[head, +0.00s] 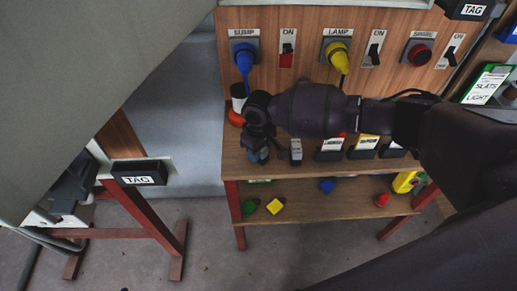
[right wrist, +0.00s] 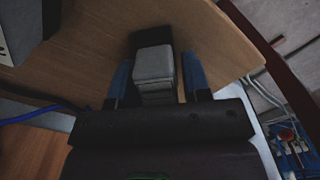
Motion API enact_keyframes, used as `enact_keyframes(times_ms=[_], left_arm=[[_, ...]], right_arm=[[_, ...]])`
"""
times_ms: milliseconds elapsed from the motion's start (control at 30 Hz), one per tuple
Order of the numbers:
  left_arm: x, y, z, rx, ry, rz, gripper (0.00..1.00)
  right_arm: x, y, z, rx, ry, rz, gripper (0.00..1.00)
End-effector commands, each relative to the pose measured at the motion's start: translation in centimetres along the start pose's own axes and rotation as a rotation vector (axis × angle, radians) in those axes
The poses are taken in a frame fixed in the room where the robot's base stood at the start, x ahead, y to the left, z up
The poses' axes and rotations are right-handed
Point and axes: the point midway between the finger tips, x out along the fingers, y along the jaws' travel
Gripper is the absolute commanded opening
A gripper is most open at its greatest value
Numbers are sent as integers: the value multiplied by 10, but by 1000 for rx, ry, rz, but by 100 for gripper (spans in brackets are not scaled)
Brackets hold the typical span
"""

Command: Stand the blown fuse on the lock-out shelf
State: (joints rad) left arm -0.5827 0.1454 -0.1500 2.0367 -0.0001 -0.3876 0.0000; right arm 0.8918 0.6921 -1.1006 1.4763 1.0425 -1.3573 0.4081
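My right gripper (head: 258,152) points down over the left end of the wooden bench top (head: 240,172). In the right wrist view, its two blue fingers (right wrist: 157,82) stand apart on either side of a pale grey block (right wrist: 154,62), with a gap showing on both sides. The block looks like the fuse, but I see no mark to confirm it. My gripper hides that spot in the head view. A small grey block with a pale label (head: 296,150) stands just right of the gripper. I cannot tell which surface is the lock-out shelf. My left gripper is not in view.
Card holders (head: 330,152) stand in a row to the right. A blue plug (head: 244,54) and yellow plug (head: 338,54) hang on the back panel. The lower shelf (head: 318,212) holds several small coloured pieces.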

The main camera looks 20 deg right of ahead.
Motion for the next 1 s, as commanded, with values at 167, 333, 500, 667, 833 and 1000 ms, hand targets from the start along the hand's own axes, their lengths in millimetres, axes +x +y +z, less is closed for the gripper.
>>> enact_keyframes(times_ms=[167, 333, 500, 667, 833, 1000], left_arm=[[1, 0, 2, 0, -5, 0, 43], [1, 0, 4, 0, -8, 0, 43], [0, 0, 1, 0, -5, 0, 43], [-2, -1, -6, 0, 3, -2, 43], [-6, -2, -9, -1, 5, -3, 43], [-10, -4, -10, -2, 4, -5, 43]], right_arm=[[0, 0, 0, 0, 0, 0, 59], [0, 0, 0, 0, 0, 0, 59], [-12, 0, 0, 0, 3, 0, 59], [-39, 0, -1, 0, 6, 1, 59], [-73, 0, -1, 0, 5, 2, 59], [-100, 0, -1, -1, 5, 1, 59]])
